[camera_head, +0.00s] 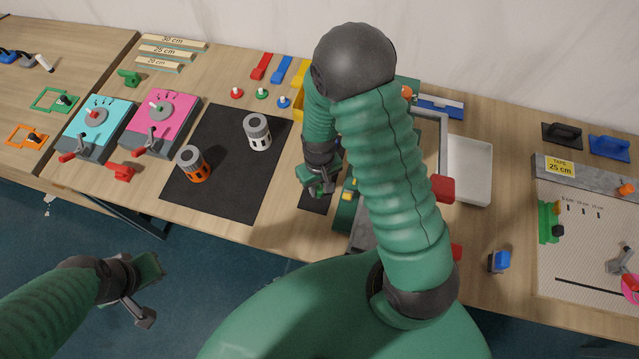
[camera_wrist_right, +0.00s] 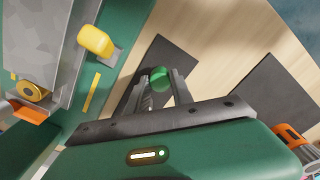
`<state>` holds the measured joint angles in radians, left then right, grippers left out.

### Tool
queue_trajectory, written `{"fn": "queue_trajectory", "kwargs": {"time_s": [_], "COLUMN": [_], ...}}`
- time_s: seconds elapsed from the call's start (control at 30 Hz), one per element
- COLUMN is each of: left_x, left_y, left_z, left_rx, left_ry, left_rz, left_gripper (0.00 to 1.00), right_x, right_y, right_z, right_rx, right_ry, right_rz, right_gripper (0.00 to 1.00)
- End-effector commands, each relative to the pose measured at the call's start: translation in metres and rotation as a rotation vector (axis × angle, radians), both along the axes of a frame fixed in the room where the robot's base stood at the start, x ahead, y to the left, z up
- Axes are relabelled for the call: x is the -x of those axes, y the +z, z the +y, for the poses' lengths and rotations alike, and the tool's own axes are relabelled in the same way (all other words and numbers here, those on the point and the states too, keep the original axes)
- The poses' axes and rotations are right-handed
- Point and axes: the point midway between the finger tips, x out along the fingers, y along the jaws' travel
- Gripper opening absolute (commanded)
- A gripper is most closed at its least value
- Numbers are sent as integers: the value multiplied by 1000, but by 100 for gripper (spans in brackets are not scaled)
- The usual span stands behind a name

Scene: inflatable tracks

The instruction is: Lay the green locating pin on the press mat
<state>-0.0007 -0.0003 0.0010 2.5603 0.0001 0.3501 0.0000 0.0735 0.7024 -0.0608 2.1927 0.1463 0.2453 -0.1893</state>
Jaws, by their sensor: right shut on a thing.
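My right gripper (camera_head: 320,190) is shut on a green, round-ended thing, which I take for the green locating pin (camera_wrist_right: 159,78). In the right wrist view it shows between the two fingertips (camera_wrist_right: 161,86). The gripper hangs over a small dark mat (camera_head: 313,204) beside the green machine, which I take for the press mat; it also shows in the right wrist view (camera_wrist_right: 176,58). I cannot tell whether the pin touches the mat. My left gripper (camera_head: 148,290) is empty, its fingers apart, off the table's front edge.
A large dark mat (camera_head: 224,165) to the left bears an orange-and-grey cylinder (camera_head: 193,164) and a white-and-grey one (camera_head: 257,132). Red, green and blue knobbed pieces (camera_head: 262,94) stand behind it. The green machine (camera_head: 346,215) is close on the right; a white tray (camera_head: 469,170) lies beyond.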

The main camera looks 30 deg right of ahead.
Motion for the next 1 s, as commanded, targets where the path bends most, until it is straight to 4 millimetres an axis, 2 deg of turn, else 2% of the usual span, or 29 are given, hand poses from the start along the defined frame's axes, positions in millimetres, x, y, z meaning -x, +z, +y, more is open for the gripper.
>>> {"fn": "queue_trajectory", "kwargs": {"time_s": [0.17,0.2,0.37,0.83,0.93,1.0], "left_x": [0,0,0,0,0,0], "left_y": [-2,-3,-2,-1,-3,-4], "left_z": [1,1,1,0,0,1], "left_rx": [0,0,-1,0,0,0], "left_ry": [1,2,2,1,1,1], "left_rz": [0,0,0,0,0,0], "left_gripper": [0,0,0,0,0,0], "right_x": [0,0,0,0,-2,-1], "right_y": [-2,-3,-2,3,18,35], "right_z": [4,4,0,0,1,2], "right_rx": [5,5,1,1,3,3], "right_ry": [1,1,-1,0,1,2], "right_rz": [2,2,2,1,-3,-5], "right_gripper": [0,29,49,49,49,49]}}
